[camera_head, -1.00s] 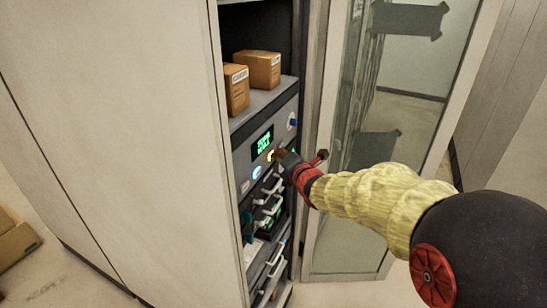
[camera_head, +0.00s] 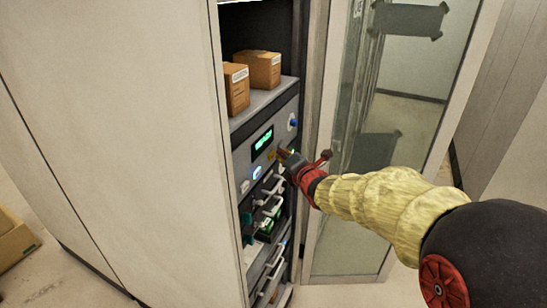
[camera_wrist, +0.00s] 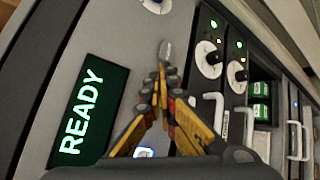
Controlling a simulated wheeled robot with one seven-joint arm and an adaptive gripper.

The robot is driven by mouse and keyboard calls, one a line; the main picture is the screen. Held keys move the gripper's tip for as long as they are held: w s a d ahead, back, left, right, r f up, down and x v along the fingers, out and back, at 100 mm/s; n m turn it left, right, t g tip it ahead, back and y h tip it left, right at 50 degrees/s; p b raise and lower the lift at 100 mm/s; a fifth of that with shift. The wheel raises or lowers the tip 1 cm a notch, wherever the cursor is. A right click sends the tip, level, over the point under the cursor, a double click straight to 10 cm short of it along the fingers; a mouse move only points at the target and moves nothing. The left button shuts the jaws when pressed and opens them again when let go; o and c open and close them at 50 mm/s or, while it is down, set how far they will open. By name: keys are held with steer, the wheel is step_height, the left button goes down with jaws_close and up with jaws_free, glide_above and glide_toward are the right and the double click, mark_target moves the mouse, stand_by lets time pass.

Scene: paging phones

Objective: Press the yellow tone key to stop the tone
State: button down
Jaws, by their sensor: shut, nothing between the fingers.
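The yellow tone key (camera_head: 271,156) shows as a small dull yellow spot under the display, just left of my gripper (camera_head: 284,153) in the head view. My gripper is shut and empty, its tips close to the panel; I cannot tell whether they touch the key. In the wrist view the shut fingers (camera_wrist: 163,78) point at the grey panel and I cannot make out the yellow key there. The green-lit display (camera_wrist: 82,110) beside them reads READY.
A blue-lit key (camera_head: 257,172) sits lower left of the yellow one, and a blue-topped knob (camera_head: 293,122) to the upper right. Handles (camera_head: 272,183) jut out below. Cardboard boxes (camera_head: 262,70) stand on the shelf above. The open glass door (camera_head: 345,200) is to the right.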

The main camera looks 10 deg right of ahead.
steer(key=s+d, duration=0.1)
steer(key=d, duration=0.1)
steer(key=s+d+p, duration=0.1)
steer(key=s+d, duration=0.1)
steer(key=shift+s+d, duration=0.3)
steer(key=shift+d, duration=0.1)
steer(key=s+d+f+m+g+h+b, duration=0.2)
steer(key=s+d+f+m+g+h, duration=0.35)
steer(key=s+f+m, duration=0.7)
steer(key=s+a+f+m+g+y+b, duration=0.1)
steer(key=s+a+f+m+b, duration=0.1)
steer(key=s, duration=0.6)
steer(key=s+a+f+m+g+y+b, duration=0.1)
steer(key=s+a+f+m+b, duration=0.2)
steer(key=s+m+b, duration=0.4)
steer(key=s+a+f+m+g+y+b, duration=0.1)
steer(key=s+f+m+b, duration=0.3)
steer(key=s+b, duration=0.4)
steer(key=s+a+m+g, duration=0.1)
steer(key=s, duration=0.2)
steer(key=shift+s+a, duration=0.15)
steer(key=shift+a, duration=0.2)
